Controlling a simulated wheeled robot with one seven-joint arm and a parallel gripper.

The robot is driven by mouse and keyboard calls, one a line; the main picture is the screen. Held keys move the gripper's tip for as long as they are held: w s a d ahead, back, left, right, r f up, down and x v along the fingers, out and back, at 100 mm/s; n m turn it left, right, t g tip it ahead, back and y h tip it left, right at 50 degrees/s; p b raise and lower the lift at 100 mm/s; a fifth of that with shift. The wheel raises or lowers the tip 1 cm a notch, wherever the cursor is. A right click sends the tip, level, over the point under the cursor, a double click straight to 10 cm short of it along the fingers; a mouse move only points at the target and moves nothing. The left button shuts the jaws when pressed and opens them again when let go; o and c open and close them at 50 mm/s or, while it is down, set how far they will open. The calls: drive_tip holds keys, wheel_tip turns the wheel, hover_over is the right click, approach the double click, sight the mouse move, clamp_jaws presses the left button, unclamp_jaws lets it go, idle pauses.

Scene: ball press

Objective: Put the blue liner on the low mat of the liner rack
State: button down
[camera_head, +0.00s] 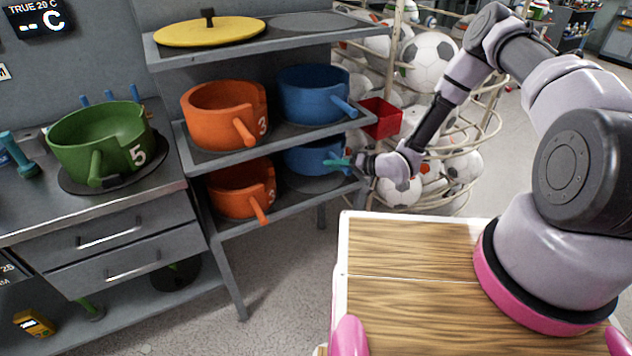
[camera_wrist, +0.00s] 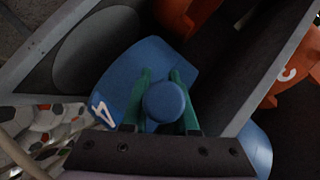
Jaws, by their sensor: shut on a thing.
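A blue liner (camera_head: 306,157) is at the right of the lower shelf of the liner rack (camera_head: 226,240). It shows a white 4 in the wrist view (camera_wrist: 130,72). My gripper (camera_head: 338,162) is shut on its handle (camera_wrist: 165,101), with green fingers on both sides. The low mat (camera_head: 318,184), a dark oval, shows below the liner. In the wrist view the mat (camera_wrist: 82,50) lies left of the liner, partly covered by it. I cannot tell whether the liner touches the mat or hangs above it. The upper shelf hides the liner's top.
Another blue liner (camera_head: 316,92) and an orange liner (camera_head: 214,112) stand on the shelf above. A second orange liner (camera_head: 236,190) is left on the lower shelf. A red bin (camera_head: 382,118) hangs at the rack's right, near my arm. A ball cage (camera_head: 470,130) stands behind.

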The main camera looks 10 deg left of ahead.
wheel_tip(320, 180, down, 7)
drive_tip(key=shift+f, duration=0.15)
idle(0.4)
drive_tip(key=shift+f, duration=0.1)
drive_tip(key=c, duration=0.7)
unclamp_jaws()
drive_tip(key=v, duration=1.2)
